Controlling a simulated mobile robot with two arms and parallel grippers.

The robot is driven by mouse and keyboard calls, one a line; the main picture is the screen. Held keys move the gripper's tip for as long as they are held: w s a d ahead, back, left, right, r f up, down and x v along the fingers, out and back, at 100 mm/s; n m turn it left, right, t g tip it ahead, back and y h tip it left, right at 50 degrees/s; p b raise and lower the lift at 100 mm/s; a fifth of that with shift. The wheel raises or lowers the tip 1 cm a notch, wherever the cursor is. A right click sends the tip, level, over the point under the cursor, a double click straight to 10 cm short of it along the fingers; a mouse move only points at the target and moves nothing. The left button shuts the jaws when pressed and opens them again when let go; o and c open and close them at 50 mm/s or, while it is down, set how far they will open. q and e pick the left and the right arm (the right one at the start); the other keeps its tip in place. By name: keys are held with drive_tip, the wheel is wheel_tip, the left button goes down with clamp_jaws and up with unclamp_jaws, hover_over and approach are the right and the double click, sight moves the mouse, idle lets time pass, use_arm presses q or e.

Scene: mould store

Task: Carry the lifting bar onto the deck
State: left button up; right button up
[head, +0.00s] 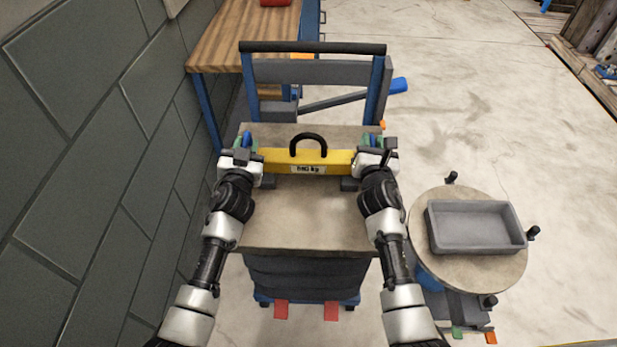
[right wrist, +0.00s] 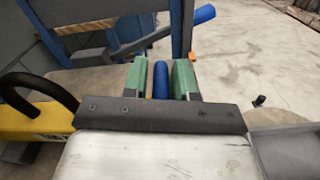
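The yellow lifting bar (head: 280,160) with a black loop handle lies level across the cart's deck (head: 305,225), at grey blocks (head: 350,184). Whether it rests on the blocks is hard to tell. Each end has a blue grip. My right gripper (head: 373,142) is at the right end; in the right wrist view its green fingers (right wrist: 160,80) stand either side of the blue grip, with narrow gaps. My left gripper (head: 247,142) has its fingers around the left grip in a similar, open spacing; contact there is too small to see.
The cart's push handle (head: 310,47) rises behind the deck. A round table (head: 470,270) with a grey tray (head: 440,233) stands close on the right. A wooden bench (head: 225,45) is behind left, and a block wall (head: 90,150) runs along the left. Open floor lies at the back right.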

use_arm(q)
drive_tip(key=o, duration=0.3)
drive_tip(key=shift+s+r, duration=0.1)
drive_tip(key=shift+r, duration=0.1)
use_arm(e)
drive_tip(key=o, duration=0.3)
drive_tip(key=shift+s+r, duration=0.1)
drive_tip(key=shift+r, duration=0.05)
use_arm(q)
drive_tip(key=shift+a, duration=0.1)
use_arm(e)
drive_tip(key=shift+d, duration=0.1)
drive_tip(key=shift+s+f, duration=0.2)
drive_tip(key=shift+s, duration=0.05)
use_arm(q)
drive_tip(key=s, duration=1.2)
drive_tip(key=shift+a, duration=0.35)
use_arm(e)
drive_tip(key=s, duration=1.1)
drive_tip(key=shift+s+a, duration=0.3)
drive_tip(key=shift+a, duration=0.05)
